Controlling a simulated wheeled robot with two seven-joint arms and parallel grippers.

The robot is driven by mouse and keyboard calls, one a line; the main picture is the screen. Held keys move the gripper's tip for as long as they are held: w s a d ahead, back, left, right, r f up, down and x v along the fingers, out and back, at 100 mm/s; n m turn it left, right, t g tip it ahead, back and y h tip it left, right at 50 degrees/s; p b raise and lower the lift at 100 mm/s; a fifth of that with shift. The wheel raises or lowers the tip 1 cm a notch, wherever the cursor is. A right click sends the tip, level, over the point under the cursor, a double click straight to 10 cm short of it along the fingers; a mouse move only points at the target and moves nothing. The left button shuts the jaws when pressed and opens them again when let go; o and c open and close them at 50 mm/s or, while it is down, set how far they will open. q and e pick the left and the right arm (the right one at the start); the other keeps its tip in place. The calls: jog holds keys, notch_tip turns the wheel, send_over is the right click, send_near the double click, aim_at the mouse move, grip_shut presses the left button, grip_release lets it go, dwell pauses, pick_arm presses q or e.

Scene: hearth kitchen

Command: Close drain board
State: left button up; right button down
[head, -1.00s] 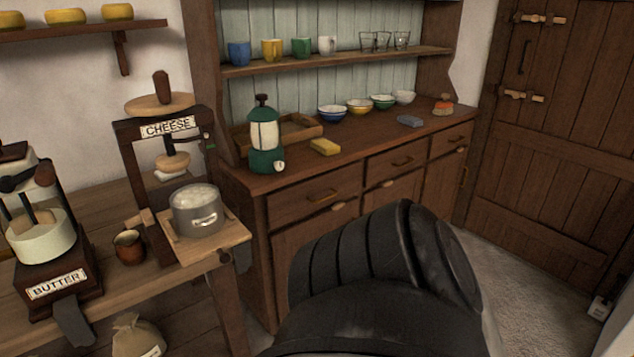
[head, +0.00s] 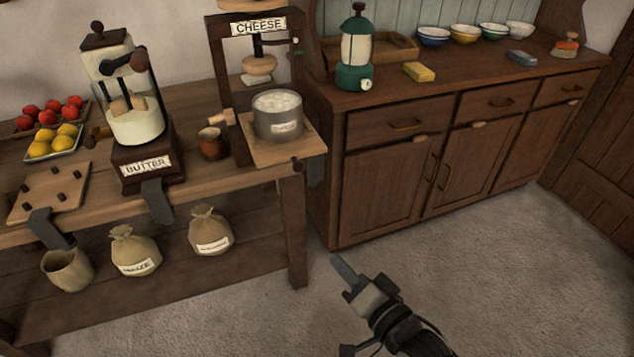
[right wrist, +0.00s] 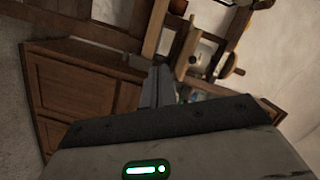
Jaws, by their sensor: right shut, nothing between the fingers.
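A pale wooden board (head: 258,152) juts from the foot of the cheese press (head: 215,85) and bears a grey pot (head: 278,118) of white curd. A wooden board with several dark pegs (head: 48,190) lies at the left end of the workbench. No label marks either one as the drain board; I cannot tell which it is. My right gripper (head: 344,270) is shut and empty, over the floor in front of the bench's right end, apart from both boards. Its closed fingers (right wrist: 158,86) also show in the right wrist view. My left gripper is out of view.
The butter churn (head: 135,120) and a brown mug (head: 212,144) stand on the workbench (head: 190,183). Sacks (head: 135,250) sit on its lower shelf. The dresser (head: 385,185) stands to the right, its doors and drawers shut. Floor (head: 490,270) before it is clear.

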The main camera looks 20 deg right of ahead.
notch_tip(320, 180, up, 4)
jog(key=w+d+m+t, duration=0.2)
jog(key=m+t, duration=0.1)
jog(key=m, duration=0.3)
jog(key=p, duration=0.1)
send_near(301, 171)
jog(key=x, duration=0.6)
jog(key=shift+d, duration=0.1)
jog(key=shift+w, duration=0.5)
